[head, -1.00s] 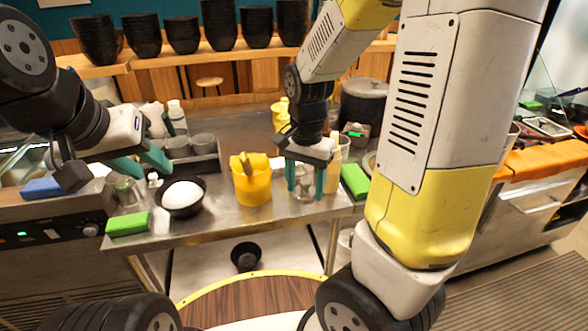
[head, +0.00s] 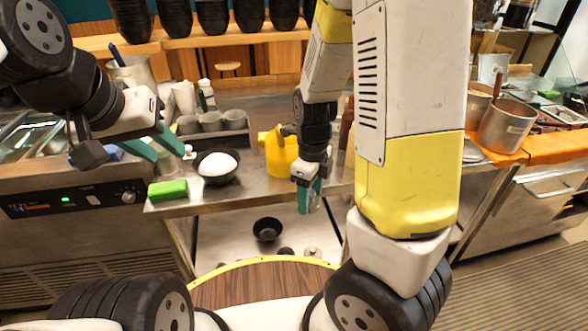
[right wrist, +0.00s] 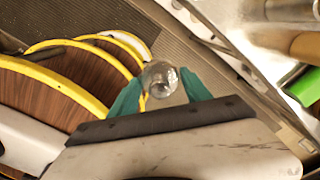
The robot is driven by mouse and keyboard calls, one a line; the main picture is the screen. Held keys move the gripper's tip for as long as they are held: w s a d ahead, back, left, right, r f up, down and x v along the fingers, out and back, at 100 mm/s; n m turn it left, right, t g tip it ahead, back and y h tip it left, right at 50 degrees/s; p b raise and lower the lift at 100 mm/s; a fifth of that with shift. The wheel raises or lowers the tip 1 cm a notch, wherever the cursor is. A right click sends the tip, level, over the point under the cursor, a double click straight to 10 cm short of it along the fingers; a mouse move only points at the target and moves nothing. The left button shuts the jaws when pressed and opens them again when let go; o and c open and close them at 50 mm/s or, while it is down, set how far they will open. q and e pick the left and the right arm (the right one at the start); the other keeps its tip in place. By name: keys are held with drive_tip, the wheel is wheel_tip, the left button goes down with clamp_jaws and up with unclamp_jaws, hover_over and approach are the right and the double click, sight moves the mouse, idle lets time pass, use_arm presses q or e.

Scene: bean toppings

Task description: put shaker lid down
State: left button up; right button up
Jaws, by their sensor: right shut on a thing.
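A small round, shiny, see-through piece, seemingly the shaker lid (right wrist: 160,79), sits between the teal fingers of my right gripper (right wrist: 161,90) in the right wrist view. In the head view my right gripper (head: 310,198) is shut on it and points down at the front edge of the steel counter (head: 262,186); the lid is barely visible there. My left gripper (head: 168,150) is open with its fingers apart, above the counter's left part. A clear container is partly hidden below and behind its fingers.
A black bowl with a white mound (head: 217,167), a green block (head: 167,190) and a yellow container (head: 281,155) stand on the counter. Grey cups (head: 211,121) are behind. A black bowl (head: 267,230) lies on the lower shelf. The counter's front middle has some free room.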

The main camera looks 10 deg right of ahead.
drive_tip(key=shift+w+f, duration=0.1)
drive_tip(key=shift+f, duration=0.05)
drive_tip(key=shift+m, duration=0.3)
drive_tip(key=w+d, duration=0.1)
drive_tip(key=w, duration=0.4)
drive_tip(key=w+f, duration=0.1)
drive_tip(key=w, duration=0.4)
drive_tip(key=w+d, duration=0.1)
drive_tip(key=w, duration=0.4)
drive_tip(key=shift+w+d+f, duration=0.1)
drive_tip(key=shift+d+f, duration=0.15)
drive_tip(key=shift+d, duration=0.1)
drive_tip(key=shift+w+f, duration=0.1)
drive_tip(key=shift+f, duration=1.65)
drive_tip(key=shift+f, duration=0.1)
drive_tip(key=o, duration=0.9)
